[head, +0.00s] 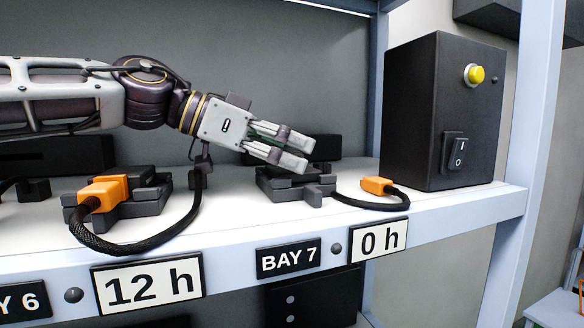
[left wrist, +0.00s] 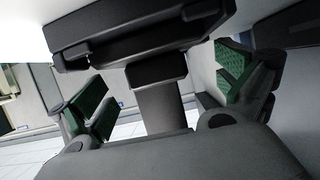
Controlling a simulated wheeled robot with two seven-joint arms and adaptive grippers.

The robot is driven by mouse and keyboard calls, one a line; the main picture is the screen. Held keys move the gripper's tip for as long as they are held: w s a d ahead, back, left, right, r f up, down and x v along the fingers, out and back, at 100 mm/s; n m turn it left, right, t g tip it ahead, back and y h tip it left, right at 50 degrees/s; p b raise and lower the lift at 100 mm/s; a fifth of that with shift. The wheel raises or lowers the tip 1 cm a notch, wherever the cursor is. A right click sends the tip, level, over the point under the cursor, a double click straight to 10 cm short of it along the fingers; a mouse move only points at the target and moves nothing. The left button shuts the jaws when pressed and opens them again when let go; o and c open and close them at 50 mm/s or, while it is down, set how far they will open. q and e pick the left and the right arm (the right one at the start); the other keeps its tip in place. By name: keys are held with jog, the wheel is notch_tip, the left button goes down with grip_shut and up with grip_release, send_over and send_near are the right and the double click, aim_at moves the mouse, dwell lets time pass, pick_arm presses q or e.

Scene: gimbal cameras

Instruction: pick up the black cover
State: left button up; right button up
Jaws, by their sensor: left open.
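My left gripper (head: 303,153) reaches in from the left over the dark grey dock (head: 296,188) at BAY 7, with its fingers apart. In the left wrist view, the green-padded fingers of my left gripper (left wrist: 165,90) stand on either side of a dark block with a narrower stem (left wrist: 160,104) and a wide black top part (left wrist: 140,32). It appears to be the dock; I cannot tell which piece is the black cover. A low black block (head: 326,148) lies behind the fingers in the head view, partly hidden by them. My right gripper is not in view.
An orange plug (head: 377,185) on a black cable lies right of the dock. Another orange plug (head: 104,193) sits at the 12 h dock. A black box (head: 440,110) with a yellow button and a rocker switch stands at right. The shelf's front edge (head: 440,222) carries labels.

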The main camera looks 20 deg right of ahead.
aim_at(288, 151)
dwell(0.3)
pick_arm(q)
jog(key=c, duration=1)
jog(key=shift+r, duration=0.15)
jog(key=shift+r+b, duration=0.65)
jog(key=shift+r, duration=4.2)
